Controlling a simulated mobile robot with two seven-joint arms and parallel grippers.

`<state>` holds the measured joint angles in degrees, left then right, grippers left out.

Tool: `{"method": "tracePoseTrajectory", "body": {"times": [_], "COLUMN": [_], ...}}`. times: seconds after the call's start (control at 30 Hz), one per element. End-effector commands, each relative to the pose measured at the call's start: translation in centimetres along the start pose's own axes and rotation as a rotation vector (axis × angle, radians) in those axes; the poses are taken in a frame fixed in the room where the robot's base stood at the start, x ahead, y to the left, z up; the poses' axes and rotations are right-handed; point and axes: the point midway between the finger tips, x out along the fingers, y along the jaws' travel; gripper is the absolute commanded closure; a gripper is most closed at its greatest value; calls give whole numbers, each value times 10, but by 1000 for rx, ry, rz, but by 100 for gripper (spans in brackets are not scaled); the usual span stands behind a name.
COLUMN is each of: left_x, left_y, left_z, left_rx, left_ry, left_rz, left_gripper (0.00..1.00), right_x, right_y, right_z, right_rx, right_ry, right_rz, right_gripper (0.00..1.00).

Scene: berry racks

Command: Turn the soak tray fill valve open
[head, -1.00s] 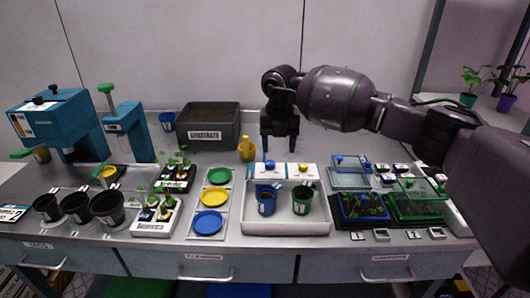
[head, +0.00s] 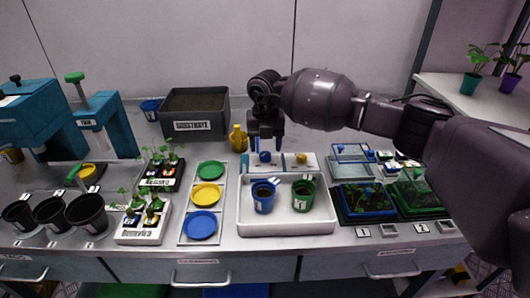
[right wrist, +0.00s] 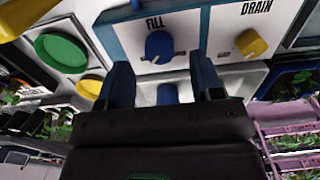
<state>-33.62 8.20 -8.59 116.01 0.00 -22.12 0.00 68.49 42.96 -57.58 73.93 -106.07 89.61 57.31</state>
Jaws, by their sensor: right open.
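The soak tray (head: 262,226) is a white basin in the middle of the bench with a blue pot (head: 263,198) and a green pot (head: 303,196) inside. The panel at its back carries the blue fill valve knob (head: 265,157) and the yellow drain knob (head: 301,158). In the right wrist view the blue knob (right wrist: 160,46) sits under the word FILL, and the yellow knob (right wrist: 251,42) under DRAIN. My right gripper (head: 266,143) points down by the fill knob. In the wrist view its open, empty fingers (right wrist: 162,78) frame the knob, just short of it. My left gripper is out of view.
Green, yellow and blue dishes (head: 207,195) stand left of the tray. A yellow bottle (head: 238,139) and the substrate bin (head: 194,116) are behind. Lidded seedling trays (head: 366,203) stand close on the right.

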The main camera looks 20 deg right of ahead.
Motion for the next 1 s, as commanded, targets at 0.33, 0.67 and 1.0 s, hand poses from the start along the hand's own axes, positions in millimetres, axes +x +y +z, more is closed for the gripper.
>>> {"method": "tracePoseTrajectory", "body": {"times": [0.33,0.67,1.0], "left_x": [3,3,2], "left_y": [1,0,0], "left_z": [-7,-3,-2], "left_rx": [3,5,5], "left_ry": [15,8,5], "left_rz": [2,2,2], "left_gripper": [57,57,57], "right_x": [28,29,29], "right_y": [0,0,0], "right_z": [0,0,0], "right_rx": [-1,0,-1], "right_ry": [0,0,0], "right_rz": [0,0,0], "right_gripper": [40,48,89]}}
